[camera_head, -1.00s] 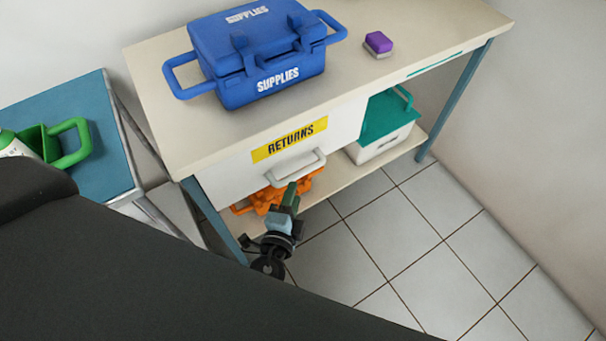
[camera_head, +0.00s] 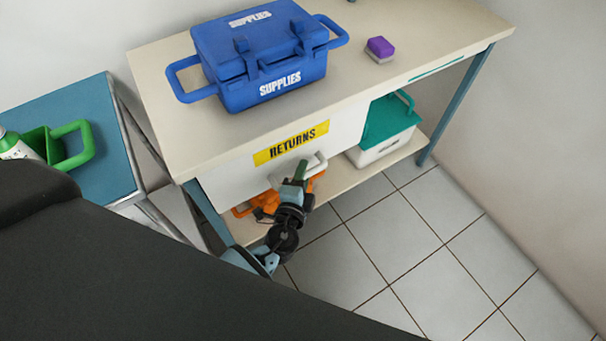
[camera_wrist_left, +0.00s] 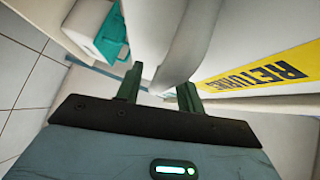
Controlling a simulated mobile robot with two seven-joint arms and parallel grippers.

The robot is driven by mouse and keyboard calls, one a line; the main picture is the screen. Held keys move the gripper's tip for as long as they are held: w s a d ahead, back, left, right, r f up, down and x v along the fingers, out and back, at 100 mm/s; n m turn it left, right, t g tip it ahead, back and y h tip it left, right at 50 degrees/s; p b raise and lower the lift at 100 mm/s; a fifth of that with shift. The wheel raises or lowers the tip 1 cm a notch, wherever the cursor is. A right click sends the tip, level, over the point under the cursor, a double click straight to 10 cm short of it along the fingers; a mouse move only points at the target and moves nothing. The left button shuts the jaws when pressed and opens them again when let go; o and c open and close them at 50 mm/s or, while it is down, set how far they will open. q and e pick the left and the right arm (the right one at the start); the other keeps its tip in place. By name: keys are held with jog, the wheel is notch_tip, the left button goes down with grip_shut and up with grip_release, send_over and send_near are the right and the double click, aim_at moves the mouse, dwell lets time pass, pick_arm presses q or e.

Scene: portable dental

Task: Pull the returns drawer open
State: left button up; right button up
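The returns drawer (camera_head: 232,180) is a white front under the table top, with a yellow RETURNS label (camera_head: 291,143). It looks closed in the head view. Its pale bar handle (camera_head: 319,163) is partly hidden behind my left gripper (camera_head: 300,172). In the left wrist view, the handle (camera_wrist_left: 192,45) lies between the two green fingers of my left gripper (camera_wrist_left: 160,90). The fingers are apart, with a gap beside the bar. The label (camera_wrist_left: 265,75) shows to the right of them. My right gripper is not in view.
A blue SUPPLIES case (camera_head: 262,68) and a purple-topped block (camera_head: 380,48) stand on the table (camera_head: 180,120). Below, an orange item (camera_head: 243,209) and a teal-lidded box (camera_head: 386,130) sit on the shelf (camera_head: 345,177). The tiled floor in front is clear.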

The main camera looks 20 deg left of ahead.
pick_arm(q)
grip_shut()
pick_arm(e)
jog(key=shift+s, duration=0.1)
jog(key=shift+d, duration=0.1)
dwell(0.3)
